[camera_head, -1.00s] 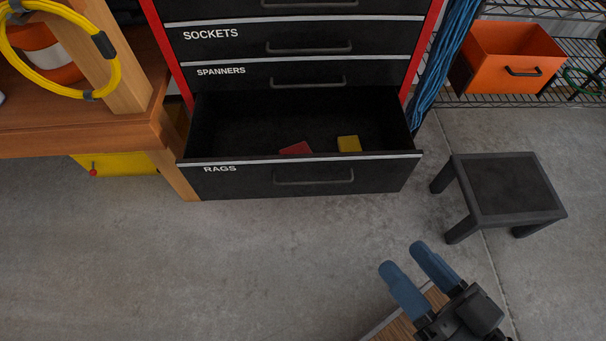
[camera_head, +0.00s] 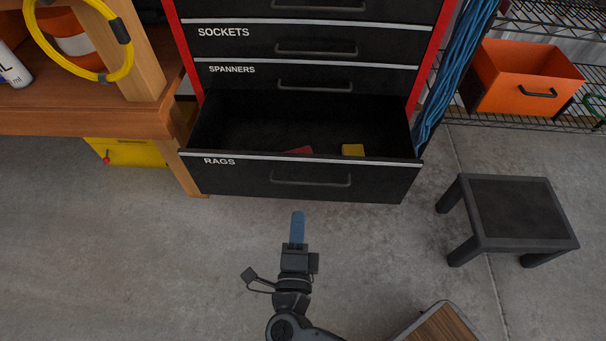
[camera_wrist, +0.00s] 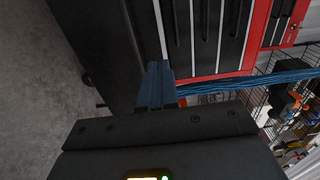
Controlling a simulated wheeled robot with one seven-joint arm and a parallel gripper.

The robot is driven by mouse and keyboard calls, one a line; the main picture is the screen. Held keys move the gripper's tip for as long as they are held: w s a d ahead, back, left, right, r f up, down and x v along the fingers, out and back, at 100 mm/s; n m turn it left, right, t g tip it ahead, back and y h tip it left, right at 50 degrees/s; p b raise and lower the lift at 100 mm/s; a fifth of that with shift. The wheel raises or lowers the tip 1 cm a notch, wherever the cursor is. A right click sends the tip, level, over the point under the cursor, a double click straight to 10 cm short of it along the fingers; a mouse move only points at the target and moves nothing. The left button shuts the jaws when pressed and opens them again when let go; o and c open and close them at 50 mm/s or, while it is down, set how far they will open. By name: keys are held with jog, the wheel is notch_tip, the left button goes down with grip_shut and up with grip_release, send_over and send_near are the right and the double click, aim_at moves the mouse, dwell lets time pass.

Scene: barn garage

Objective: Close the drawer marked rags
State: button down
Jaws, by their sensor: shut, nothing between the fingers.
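The black drawer marked RAGS (camera_head: 240,178) is the lowest drawer in view of a red and black tool chest. It is pulled open, and a red item (camera_head: 298,151) and a yellow item (camera_head: 353,150) lie inside. Its front has a dark bar handle. My gripper (camera_head: 298,214) is shut and empty, with blue fingers, in front of the drawer's face and a little below it in the picture. A gap shows between fingertips and drawer front. In the wrist view my gripper (camera_wrist: 158,66) points at the chest, seen sideways with a dark drawer front (camera_wrist: 98,40) at left.
The SOCKETS drawer (camera_head: 260,42) and SPANNERS drawer (camera_head: 250,75) above are shut. A wooden bench (camera_head: 90,122) stands left. A black stool (camera_head: 505,215) stands on the floor at right. An orange bin (camera_head: 520,75) sits on a wire shelf. Floor at left is clear.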

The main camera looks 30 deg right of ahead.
aim_at(303, 160)
jog(key=b+x, duration=0.2)
jog(key=x, duration=1.2)
jog(key=shift+d+f, duration=0.1)
jog(key=shift+f, duration=0.05)
jog(key=shift+w, duration=0.1)
jog(key=shift+w+d+b, duration=0.3)
jog(key=shift+w+d, duration=0.1)
jog(key=shift+w, duration=0.05)
jog(key=b+x, duration=0.7)
jog(key=x, duration=1.7)
jog(key=shift+b, duration=0.4)
jog(key=shift+s+d, duration=0.1)
jog(key=shift+d, duration=0.1)
jog(key=shift+s, duration=0.1)
